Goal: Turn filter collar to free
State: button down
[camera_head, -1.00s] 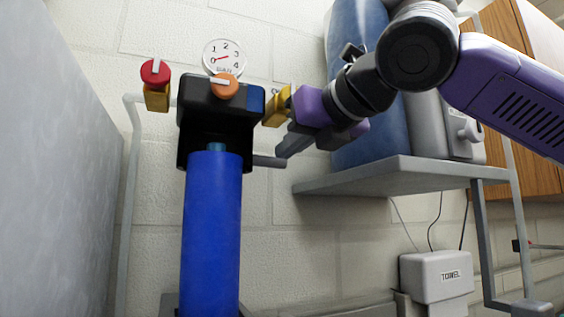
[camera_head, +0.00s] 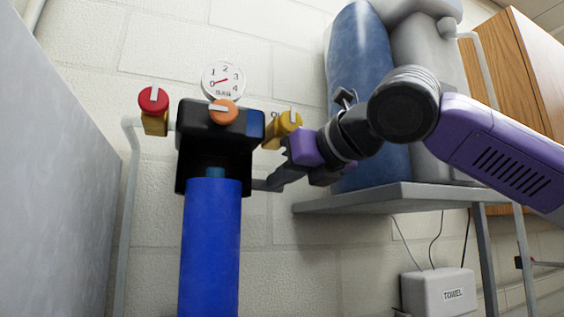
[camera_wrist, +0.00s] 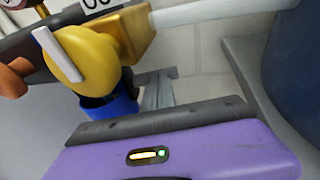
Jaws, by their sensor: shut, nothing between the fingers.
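The filter has a black head (camera_head: 190,125) with a long blue cylinder (camera_head: 211,250) hanging below it. A dark bar (camera_head: 258,184) sticks out to the right at the level of the collar, just below the head; the collar itself is hard to make out. My gripper (camera_head: 272,184) is shut and empty, its grey fingers pointing down-left with the tips overlapping the bar's outer end; I cannot tell if they touch. In the wrist view, the grey fingers (camera_wrist: 156,92) show beside the blue cylinder (camera_wrist: 112,104), and the bar cannot be told apart from them.
A yellow valve knob (camera_head: 291,121) sits close above my gripper and fills the upper left of the wrist view (camera_wrist: 86,58). A red knob (camera_head: 153,101), orange knob (camera_head: 223,112) and gauge (camera_head: 223,80) are on the filter. A grey shelf (camera_head: 400,197) is to the right.

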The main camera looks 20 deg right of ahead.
jog(key=w+p, duration=0.1)
jog(key=p, duration=0.2)
jog(key=shift+w+y, duration=0.3)
jog(key=shift+w, duration=0.1)
